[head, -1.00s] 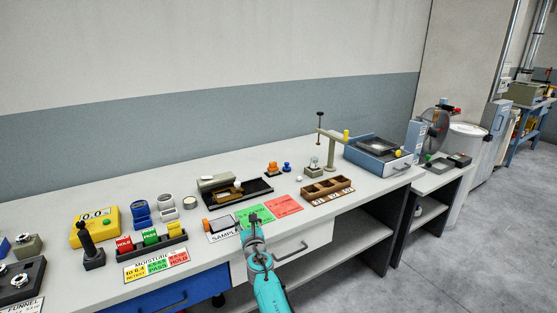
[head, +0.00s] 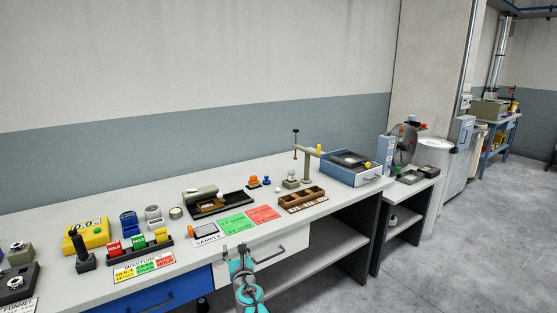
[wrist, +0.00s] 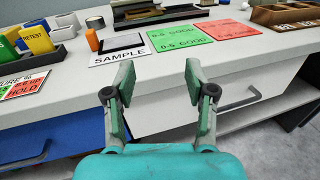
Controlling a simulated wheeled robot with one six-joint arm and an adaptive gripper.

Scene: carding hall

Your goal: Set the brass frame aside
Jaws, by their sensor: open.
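A brass-coloured frame (head: 208,207) appears to lie in the black tray (head: 236,208) towards the back of the bench, below a grey-beige block; its details are too small to make out. My gripper (head: 240,250) is open and empty. It is in front of the bench's front edge, by the white drawer, well short of the tray. The wrist view shows its two fingers (wrist: 120,95) spread, with nothing between them.
A SAMPLE card (head: 207,240), a green card (head: 237,224) and a red card (head: 263,213) lie near the front edge. A brown compartment box (head: 302,203) and a blue device (head: 352,178) stand to the right. Coloured blocks and a yellow meter (head: 85,237) are at left.

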